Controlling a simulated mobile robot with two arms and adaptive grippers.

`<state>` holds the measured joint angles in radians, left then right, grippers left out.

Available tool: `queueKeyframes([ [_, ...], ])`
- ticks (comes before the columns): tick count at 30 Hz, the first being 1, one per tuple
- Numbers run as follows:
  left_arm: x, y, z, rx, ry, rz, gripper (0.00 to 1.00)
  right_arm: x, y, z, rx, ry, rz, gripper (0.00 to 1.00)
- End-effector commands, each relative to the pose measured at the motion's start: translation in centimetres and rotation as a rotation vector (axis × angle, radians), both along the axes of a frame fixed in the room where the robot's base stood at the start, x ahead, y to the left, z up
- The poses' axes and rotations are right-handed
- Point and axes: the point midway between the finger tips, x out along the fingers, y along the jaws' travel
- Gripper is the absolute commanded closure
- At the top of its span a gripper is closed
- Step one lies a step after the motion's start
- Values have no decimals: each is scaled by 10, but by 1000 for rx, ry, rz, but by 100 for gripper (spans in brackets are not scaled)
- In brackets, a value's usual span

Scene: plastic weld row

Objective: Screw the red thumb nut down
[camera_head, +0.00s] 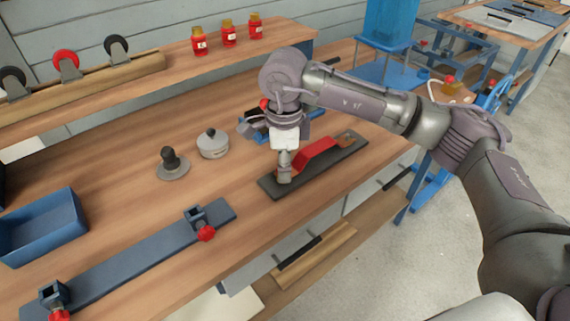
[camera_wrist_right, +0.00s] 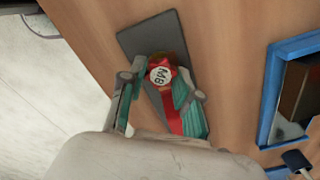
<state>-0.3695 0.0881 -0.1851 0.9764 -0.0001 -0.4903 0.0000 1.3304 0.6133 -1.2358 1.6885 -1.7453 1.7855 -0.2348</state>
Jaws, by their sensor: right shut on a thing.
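The red thumb nut (camera_wrist_right: 161,75), with a white M8 label on top, sits between the fingers of my right gripper (camera_wrist_right: 160,90). In the head view my right gripper (camera_head: 284,174) points down at the near left end of a dark base plate (camera_head: 347,147) and hides the nut. In the wrist view the plate (camera_wrist_right: 150,35) shows beyond the nut. A red clamp bar (camera_head: 318,155) lies along the plate and also shows below the nut in the wrist view (camera_wrist_right: 172,118). Whether the nut touches the bar cannot be told. My left gripper is out of view.
A blue rail (camera_head: 135,262) with red-knobbed clamps and a blue bin (camera_head: 40,228) lie to the left. A grey lidded pot (camera_head: 213,145) and black-knobbed disc (camera_head: 172,165) stand near the arm. A blue fixture (camera_head: 262,130) sits behind. Bench in front of the plate is clear.

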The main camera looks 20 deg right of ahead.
Motion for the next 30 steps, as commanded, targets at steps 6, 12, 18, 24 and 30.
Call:
queueKeyframes([
  [6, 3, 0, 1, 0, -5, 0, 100, -1, 1, -1, 1, 2, -366, 100],
  [12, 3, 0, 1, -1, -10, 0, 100, -1, 1, -2, 1, 1, -503, 49],
  [18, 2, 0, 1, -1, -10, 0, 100, -1, 1, -1, 1, 1, -502, 38],
  [24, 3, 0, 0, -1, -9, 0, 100, -1, 1, -1, 0, 0, -502, 18],
  [30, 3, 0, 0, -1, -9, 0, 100, -1, 1, -1, 0, 0, -502, 18],
])
